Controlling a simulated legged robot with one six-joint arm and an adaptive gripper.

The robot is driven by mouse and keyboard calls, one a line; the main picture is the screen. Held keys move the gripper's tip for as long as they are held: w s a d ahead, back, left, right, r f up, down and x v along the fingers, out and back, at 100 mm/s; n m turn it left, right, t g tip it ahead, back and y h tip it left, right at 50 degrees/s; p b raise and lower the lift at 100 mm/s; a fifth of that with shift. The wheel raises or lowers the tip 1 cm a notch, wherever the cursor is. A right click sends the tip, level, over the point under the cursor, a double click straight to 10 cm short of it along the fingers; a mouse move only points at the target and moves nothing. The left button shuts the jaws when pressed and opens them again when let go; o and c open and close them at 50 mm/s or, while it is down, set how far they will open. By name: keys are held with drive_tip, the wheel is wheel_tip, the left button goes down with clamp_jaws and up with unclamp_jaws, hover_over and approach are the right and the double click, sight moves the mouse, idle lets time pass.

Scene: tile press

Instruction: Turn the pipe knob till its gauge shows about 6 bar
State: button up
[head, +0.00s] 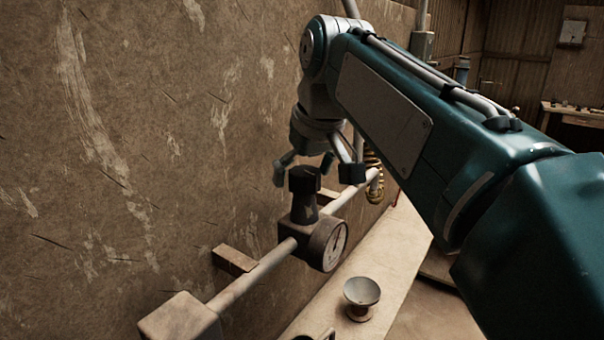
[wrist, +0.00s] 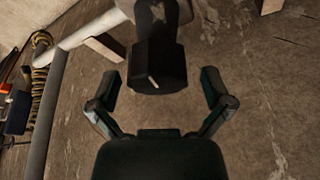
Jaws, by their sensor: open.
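The pipe knob (head: 305,181) is a dark upright knob on top of the pipe's valve body, beside the wall. In the wrist view the dark knob (wrist: 160,68) with a short pale mark stands ahead of and between the open fingertips of my gripper (wrist: 160,88). No finger visibly touches it there. The gauge face does not show in the wrist view.
The grey pipe (head: 250,283) runs along the wall on wooden brackets (head: 234,260). A bench (head: 392,262) below holds a small metal bowl on a foot (head: 361,297). A coiled rope (head: 374,180) hangs behind the gripper. The wall is close on the left.

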drive_tip(key=shift+d, duration=0.15)
drive_tip(key=shift+c, duration=0.3)
drive_tip(key=c, duration=1.1)
drive_tip(key=shift+o, duration=0.2)
drive_tip(key=shift+f+m, duration=0.1)
drive_tip(key=shift+m, duration=0.3)
drive_tip(key=m+h, duration=0.1)
drive_tip(key=m, duration=0.2)
drive_tip(key=shift+m+h, duration=0.3)
drive_tip(key=shift+f+m+h, duration=0.1)
drive_tip(key=shift+m+h, duration=0.8)
drive_tip(key=shift+m, duration=1.4)
